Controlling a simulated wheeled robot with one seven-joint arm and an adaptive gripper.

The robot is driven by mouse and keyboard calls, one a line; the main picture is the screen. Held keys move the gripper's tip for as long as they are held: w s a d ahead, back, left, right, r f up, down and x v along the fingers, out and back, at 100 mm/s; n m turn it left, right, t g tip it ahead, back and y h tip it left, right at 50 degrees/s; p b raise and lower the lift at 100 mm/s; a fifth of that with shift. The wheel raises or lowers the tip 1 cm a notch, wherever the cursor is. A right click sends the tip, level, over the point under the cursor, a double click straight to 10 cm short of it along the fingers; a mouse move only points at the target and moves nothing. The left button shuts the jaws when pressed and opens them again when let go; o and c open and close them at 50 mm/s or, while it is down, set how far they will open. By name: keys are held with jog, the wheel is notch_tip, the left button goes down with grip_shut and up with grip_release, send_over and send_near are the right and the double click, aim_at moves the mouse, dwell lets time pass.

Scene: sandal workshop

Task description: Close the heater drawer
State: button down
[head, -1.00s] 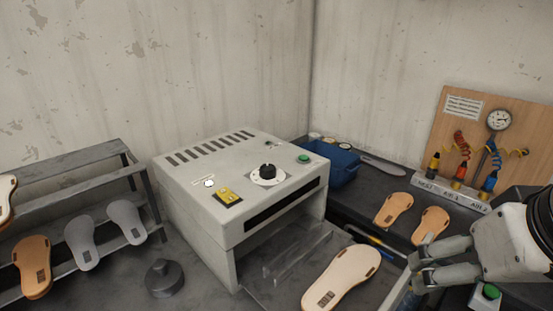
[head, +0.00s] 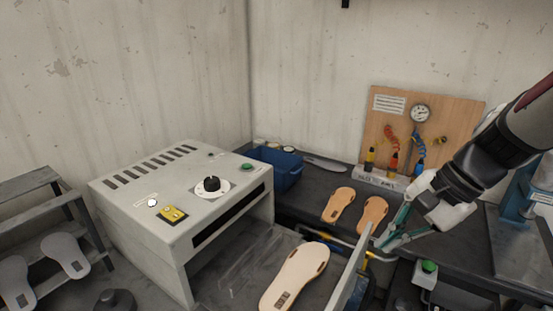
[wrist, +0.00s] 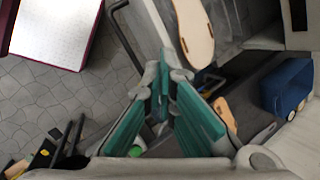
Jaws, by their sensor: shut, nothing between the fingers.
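The heater (head: 190,210) is a pale grey box with a dark knob on top. Its drawer is pulled out toward the lower right, with an upright front panel (head: 350,268). A beige sole (head: 297,277) lies in the drawer; part of it shows in the wrist view (wrist: 193,30). My gripper (head: 380,243) is shut and empty, just beyond the front panel's far end in the head view. In the wrist view, its green-padded fingers (wrist: 163,82) meet near the drawer front (wrist: 150,35), beside a dark bar handle (wrist: 122,42). I cannot tell whether they touch.
Two tan soles (head: 338,204) and a blue bin (head: 275,166) sit on the dark bench behind. A board with a gauge (head: 420,113) stands at the back. A green-button box (head: 427,275) is near the gripper. A sole rack (head: 45,235) stands left.

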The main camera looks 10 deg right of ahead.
jog(key=w+d+f+m+t+y+p, duration=0.1)
jog(key=w+d+f+m+t+y, duration=0.15)
jog(key=d+f+m, duration=1)
jog(key=w+a+f+p, duration=0.1)
jog(key=w+a+f, duration=0.4)
jog(key=w+a, duration=0.1)
jog(key=shift+w+f+t+p, duration=0.35)
jog(key=shift+w+f+t, duration=0.1)
jog(key=shift+w, duration=0.4)
jog(key=shift+w+m+h, duration=0.1)
jog(key=shift+m+h, duration=0.15)
